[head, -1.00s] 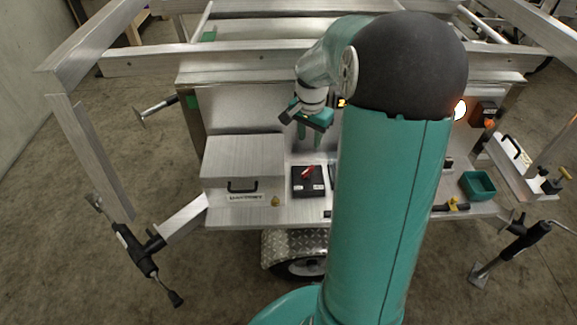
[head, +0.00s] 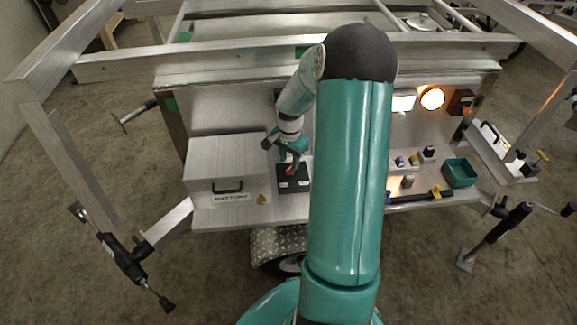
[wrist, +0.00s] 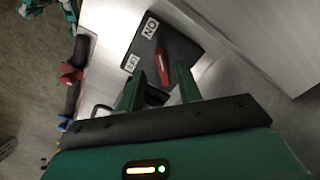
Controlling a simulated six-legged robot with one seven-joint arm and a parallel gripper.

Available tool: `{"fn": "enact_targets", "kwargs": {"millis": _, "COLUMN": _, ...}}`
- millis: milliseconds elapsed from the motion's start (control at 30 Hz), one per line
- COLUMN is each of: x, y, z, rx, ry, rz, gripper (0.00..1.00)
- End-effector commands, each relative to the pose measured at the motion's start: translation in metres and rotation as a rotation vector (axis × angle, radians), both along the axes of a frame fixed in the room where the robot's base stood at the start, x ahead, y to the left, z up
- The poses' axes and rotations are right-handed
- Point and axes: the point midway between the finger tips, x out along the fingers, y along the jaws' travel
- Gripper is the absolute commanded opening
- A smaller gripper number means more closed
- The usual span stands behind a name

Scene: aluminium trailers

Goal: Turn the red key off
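In the wrist view the key (wrist: 163,67) lies between the two green fingers of my gripper (wrist: 162,76). The fingers stand apart, with a gap visible beside the key, so the gripper is open. Two white labels show on the box (wrist: 178,35); one reads ON, upside down, and the other appears to read OFF. In the head view my gripper (head: 289,158) is right over the box and partly covers the key.
A metal battery box (head: 225,163) with a black handle stands close on the left, a small yellow tag (head: 261,199) by its corner. To the right are small blocks, a yellow-and-black tool (head: 420,196) and a green bin (head: 461,173). A back panel (head: 225,108) rises behind.

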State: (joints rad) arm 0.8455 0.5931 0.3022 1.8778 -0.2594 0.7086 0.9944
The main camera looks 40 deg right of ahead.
Motion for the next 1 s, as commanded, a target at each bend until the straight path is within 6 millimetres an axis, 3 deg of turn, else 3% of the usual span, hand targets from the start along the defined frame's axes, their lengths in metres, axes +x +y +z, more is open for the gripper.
{"fn": "enact_targets", "kwargs": {"millis": 200, "x": 0.002, "y": 0.002, "z": -0.032, "rx": 0.002, "ry": 0.0, "rz": 0.003, "gripper": 0.35}}
{"fn": "enact_targets", "kwargs": {"millis": 567, "x": 0.003, "y": 0.002, "z": -0.039, "rx": 0.0, "ry": -0.001, "rz": 0.003, "gripper": 0.35}}
{"fn": "enact_targets", "kwargs": {"millis": 767, "x": 0.002, "y": 0.002, "z": -0.039, "rx": 0.0, "ry": 0.0, "rz": 0.003, "gripper": 0.0}}
{"fn": "enact_targets", "kwargs": {"millis": 1000, "x": 0.002, "y": 0.002, "z": -0.039, "rx": 0.0, "ry": 0.0, "rz": 0.008, "gripper": 0.0}}
